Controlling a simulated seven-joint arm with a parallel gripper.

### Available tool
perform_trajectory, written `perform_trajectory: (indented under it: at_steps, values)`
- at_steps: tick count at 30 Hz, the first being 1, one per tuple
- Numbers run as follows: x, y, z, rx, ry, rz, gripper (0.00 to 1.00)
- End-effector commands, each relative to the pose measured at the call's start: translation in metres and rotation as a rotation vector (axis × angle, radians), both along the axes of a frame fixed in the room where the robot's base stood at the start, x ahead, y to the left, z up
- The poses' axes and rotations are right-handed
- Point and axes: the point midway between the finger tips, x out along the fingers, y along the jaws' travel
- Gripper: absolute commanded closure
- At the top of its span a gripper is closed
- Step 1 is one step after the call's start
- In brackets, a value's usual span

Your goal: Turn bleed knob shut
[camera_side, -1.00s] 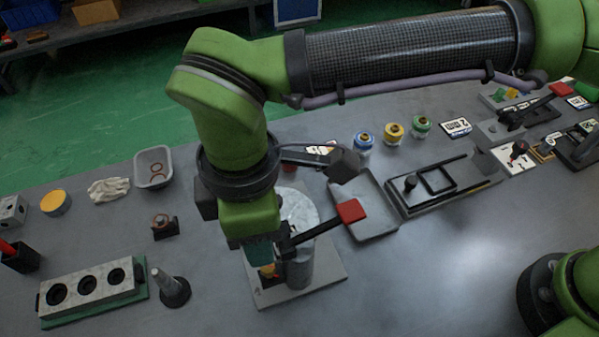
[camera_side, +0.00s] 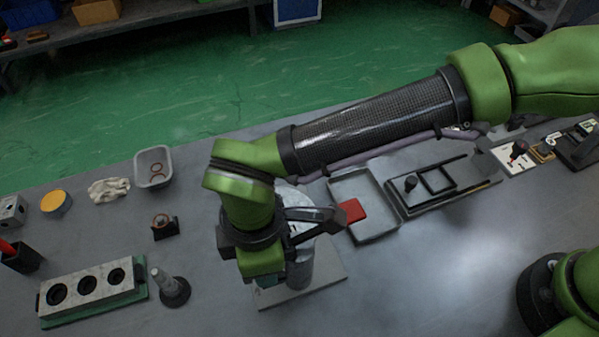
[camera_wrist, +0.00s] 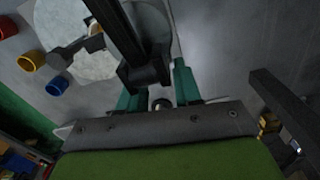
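The valve stands on a light square plate (camera_side: 330,262). In the side view my wrist hides the fingertips and the knob.
A grey tray (camera_side: 376,231) lies right of the valve, with a black-framed fixture (camera_side: 450,188) beyond it. A cone-shaped post (camera_side: 172,288) and a three-hole block (camera_side: 88,290) stand at left.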

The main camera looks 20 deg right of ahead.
Motion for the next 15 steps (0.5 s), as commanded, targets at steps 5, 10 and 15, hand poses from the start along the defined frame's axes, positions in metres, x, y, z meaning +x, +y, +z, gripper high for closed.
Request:
perform_trajectory:
  at_steps: [5, 10, 15]
  values:
    - [0.0, 0.0, 0.0002, 0.0, 0.0, 0.0, 0.95]
    - [0.0001, 0.0001, 0.0003, 0.0, -0.001, -0.008, 1.0]
    - [0.0003, 0.0, 0.0003, -0.001, -0.002, -0.152, 1.0]
